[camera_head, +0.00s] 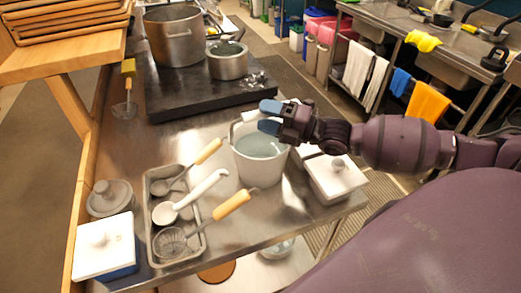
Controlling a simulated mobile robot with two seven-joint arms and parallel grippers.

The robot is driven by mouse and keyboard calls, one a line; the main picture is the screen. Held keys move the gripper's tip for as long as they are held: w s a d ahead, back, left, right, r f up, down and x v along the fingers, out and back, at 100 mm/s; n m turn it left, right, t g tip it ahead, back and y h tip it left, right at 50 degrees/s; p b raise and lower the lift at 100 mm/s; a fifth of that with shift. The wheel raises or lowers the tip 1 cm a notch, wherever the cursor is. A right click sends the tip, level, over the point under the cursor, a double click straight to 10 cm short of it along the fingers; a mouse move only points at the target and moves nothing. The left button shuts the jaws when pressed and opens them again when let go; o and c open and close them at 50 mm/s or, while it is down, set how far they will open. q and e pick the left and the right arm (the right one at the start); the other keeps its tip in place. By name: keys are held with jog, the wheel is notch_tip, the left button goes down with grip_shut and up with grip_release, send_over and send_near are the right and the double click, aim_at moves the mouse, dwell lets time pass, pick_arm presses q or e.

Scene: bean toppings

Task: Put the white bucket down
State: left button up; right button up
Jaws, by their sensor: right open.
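The white bucket (259,160) stands upright on the steel table, right of the tray of utensils. It seems to hold a pale bluish content, and its white handle (237,127) shows at the upper rim. My right gripper (269,116) is at the bucket's far upper rim, its blue-tipped fingers apart, close to the handle. Whether a finger touches the handle cannot be told. My left gripper is not in view.
A metal tray (155,235) with several ladles lies left of the bucket. White lidded containers stand at the right (335,180) and front left (103,247). A dark stove (165,104) with a large pot (174,37) and a smaller pot (228,66) is behind.

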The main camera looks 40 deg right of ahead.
grip_shut()
dwell(0.3)
dwell(1.1)
jog(key=shift+r, duration=0.15)
